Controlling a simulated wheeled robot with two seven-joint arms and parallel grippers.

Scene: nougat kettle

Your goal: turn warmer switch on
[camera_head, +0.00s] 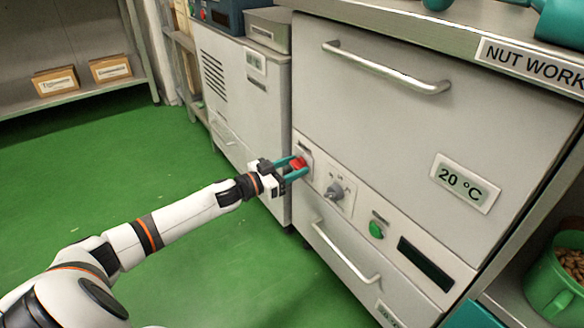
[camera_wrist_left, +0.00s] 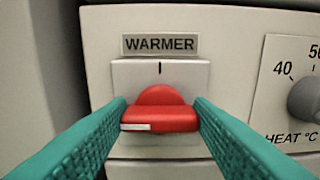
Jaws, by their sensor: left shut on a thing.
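The red warmer switch (camera_wrist_left: 160,112) sits on a light plate under a label reading WARMER (camera_wrist_left: 160,44) in the left wrist view. A dark mark stands at the top of the plate. The switch's handle lies crosswise, with a white stripe at its left end. My left gripper (camera_head: 297,169) is shut on the switch, with a teal finger at each end of the handle. In the head view the red switch (camera_head: 298,162) shows between the fingers on the cabinet front. My right gripper is in neither view.
A grey heat knob (camera_head: 334,190) is right of the switch. Further right are a green button (camera_head: 376,230) and a dark display (camera_head: 425,263). Drawer handles (camera_head: 388,72) stick out above and below. Green floor (camera_head: 160,180) lies open at left.

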